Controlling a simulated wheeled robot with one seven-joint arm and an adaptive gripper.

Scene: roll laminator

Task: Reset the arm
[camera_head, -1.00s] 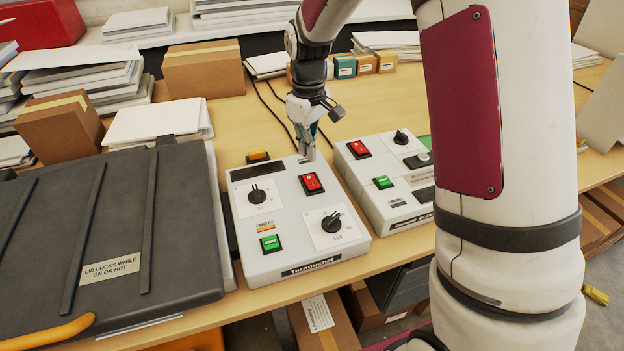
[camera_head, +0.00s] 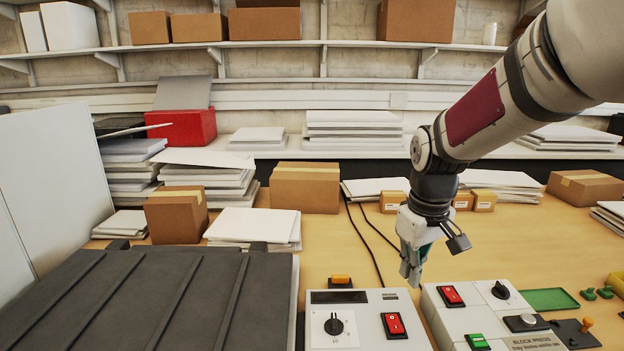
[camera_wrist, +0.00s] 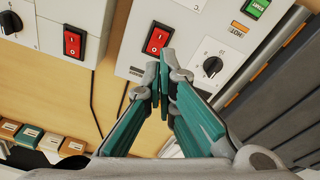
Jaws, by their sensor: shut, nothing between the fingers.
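My gripper (camera_head: 411,272) hangs from my arm above the table, behind the control boxes in the head view. Its fingers (camera_wrist: 160,85) are shut and empty in the wrist view. A white control box (camera_head: 360,310) with a red switch (camera_head: 394,325) and a black dial (camera_head: 333,325) stands at the front. In the wrist view the fingertips overlap the picture of this box just below its red switch (camera_wrist: 157,41). I see no contact with the box.
A second control box (camera_head: 462,310), labelled block press, stands to the right. The dark ribbed lid (camera_head: 150,300) fills the front left. Cardboard boxes (camera_head: 305,187) and stacks of white sheets (camera_head: 255,226) stand farther back. Bare wooden table (camera_head: 350,260) lies between them and the boxes.

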